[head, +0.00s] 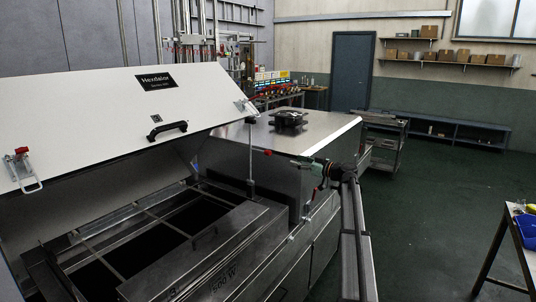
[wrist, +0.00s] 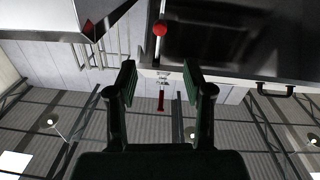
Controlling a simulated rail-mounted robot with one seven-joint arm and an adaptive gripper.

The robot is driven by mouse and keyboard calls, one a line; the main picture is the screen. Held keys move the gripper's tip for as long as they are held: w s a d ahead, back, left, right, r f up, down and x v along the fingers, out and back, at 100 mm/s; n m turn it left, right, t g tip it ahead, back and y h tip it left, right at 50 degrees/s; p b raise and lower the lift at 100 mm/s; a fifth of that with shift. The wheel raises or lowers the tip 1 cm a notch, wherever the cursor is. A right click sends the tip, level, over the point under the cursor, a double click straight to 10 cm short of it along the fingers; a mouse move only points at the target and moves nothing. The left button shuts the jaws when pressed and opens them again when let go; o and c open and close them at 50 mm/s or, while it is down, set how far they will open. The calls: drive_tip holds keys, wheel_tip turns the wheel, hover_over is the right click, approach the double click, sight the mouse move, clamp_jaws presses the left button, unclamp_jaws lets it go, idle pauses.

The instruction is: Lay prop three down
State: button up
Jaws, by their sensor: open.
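The white lid (head: 120,120) of the dryer stands raised and tilted over the open chamber. A thin upright prop (head: 251,155) with a dark top stands under its right corner; no number on it is readable. A red ball knob (head: 268,152) shows just right of the prop, and also in the wrist view (wrist: 160,29), on a thin pale rod. My gripper (head: 302,163) is right of the knob, apart from it. In the wrist view my gripper (wrist: 160,76) has its fingers spread with nothing held; the knob appears beyond and above the fingertips.
A red-handled latch (head: 22,170) hangs at the lid's left; another (wrist: 161,100) shows between my fingers, farther off. The lid has a black handle (head: 166,129). A steel housing (head: 285,140) with a dark fitting (head: 288,119) stands behind.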

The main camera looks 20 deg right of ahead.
sight(270, 153)
drive_tip(key=p+x, duration=0.5)
drive_tip(key=x, duration=1)
drive_tip(key=shift+r, duration=0.15)
drive_tip(key=shift+w+a+p, duration=0.4)
drive_tip(key=shift+w+p, duration=0.05)
drive_tip(key=shift+w, duration=0.15)
clamp_jaws()
